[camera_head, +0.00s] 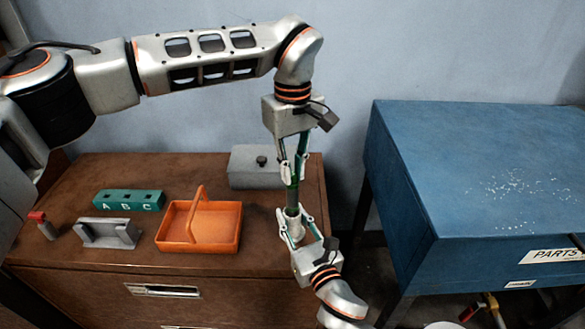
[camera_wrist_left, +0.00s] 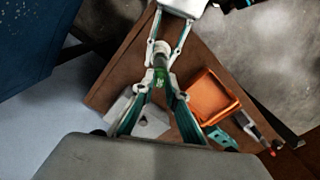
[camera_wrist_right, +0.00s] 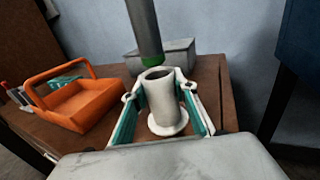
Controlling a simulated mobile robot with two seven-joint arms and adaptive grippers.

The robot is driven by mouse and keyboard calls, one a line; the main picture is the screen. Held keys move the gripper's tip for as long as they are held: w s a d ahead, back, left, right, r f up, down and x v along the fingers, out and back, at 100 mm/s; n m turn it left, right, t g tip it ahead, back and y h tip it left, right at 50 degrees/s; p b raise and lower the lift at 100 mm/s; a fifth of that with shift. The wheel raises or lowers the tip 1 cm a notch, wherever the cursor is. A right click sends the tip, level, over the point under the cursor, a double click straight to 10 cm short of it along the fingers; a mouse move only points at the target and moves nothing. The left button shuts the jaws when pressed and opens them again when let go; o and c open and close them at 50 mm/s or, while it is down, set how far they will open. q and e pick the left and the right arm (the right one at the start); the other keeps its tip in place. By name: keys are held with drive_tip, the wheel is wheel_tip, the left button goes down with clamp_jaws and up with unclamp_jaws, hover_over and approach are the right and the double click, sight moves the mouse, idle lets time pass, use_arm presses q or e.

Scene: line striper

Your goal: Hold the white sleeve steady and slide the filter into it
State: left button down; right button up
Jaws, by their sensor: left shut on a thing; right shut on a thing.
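The filter (camera_head: 292,196) is a slim dark grey cylinder with green on it. My left gripper (camera_head: 293,168) is shut on it and holds it upright, pointing down. The white sleeve (camera_wrist_right: 160,100) is an upright open tube with a wide flange at its bottom. My right gripper (camera_wrist_right: 158,92) is shut around the sleeve. In the right wrist view the filter (camera_wrist_right: 146,32) hangs over the sleeve, its green lower end close to the open mouth, which shows dark and empty. Whether they touch I cannot tell. The left wrist view shows the filter's green part (camera_wrist_left: 160,78).
An orange basket (camera_head: 225,240), a grey lidded box (camera_head: 254,178), a green ABC block (camera_head: 128,200), a grey cradle (camera_head: 110,234) and a red-topped item (camera_head: 42,225) stand on the brown cabinet (camera_head: 60,248). A blue parts cabinet (camera_head: 470,170) stands at the right.

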sight(292, 199)
use_arm(q)
drive_tip(key=shift+f, duration=4.55)
idle(2.3)
drive_tip(key=c, duration=1.6)
unclamp_jaws()
